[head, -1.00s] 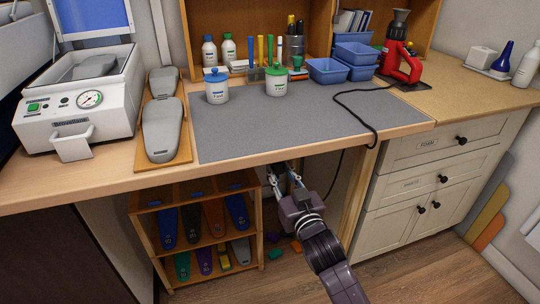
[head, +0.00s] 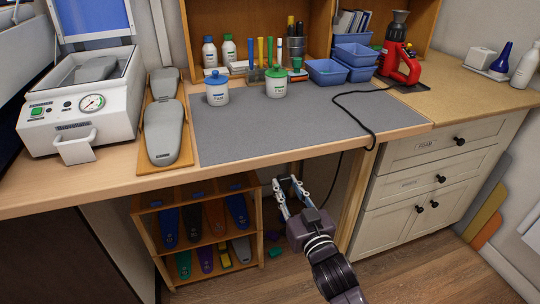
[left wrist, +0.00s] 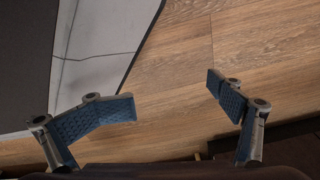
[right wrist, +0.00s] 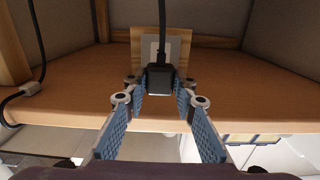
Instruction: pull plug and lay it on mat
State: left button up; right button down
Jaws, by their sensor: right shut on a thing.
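My right gripper (head: 287,186) is below the front edge of the worktop. In the right wrist view its blue-padded fingers (right wrist: 160,92) are shut on a black plug (right wrist: 158,78) with a black cable running up from it. A grey socket plate (right wrist: 153,48) on a wooden block shows behind the plug. The plug covers part of the plate, so a gap between them is hard to judge. The grey mat (head: 300,132) lies on the worktop above. My left gripper (left wrist: 172,95) is open and empty over the wooden floor, outside the head view.
A green-lidded jar (head: 276,83) and a blue-lidded jar (head: 216,88) stand at the mat's back edge. A black cable (head: 350,108) lies across the mat's right side. An insole rack (head: 262,230) stands under the worktop, left of my right gripper. The mat's middle and front are clear.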

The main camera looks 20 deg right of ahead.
aim_at(285, 185)
jog(key=shift+s, duration=1.1)
jog(key=shift+s+p, duration=0.6)
jog(key=shift+s, duration=0.7)
pick_arm(q)
jog(key=s+a+f, duration=0.1)
jog(key=s+f, duration=0.1)
jog(key=s, duration=0.5)
jog(key=shift+a+f+g, duration=0.15)
jog(key=shift+a+g, duration=0.15)
pick_arm(e)
jog(key=s, duration=0.3)
jog(key=shift+d, duration=0.1)
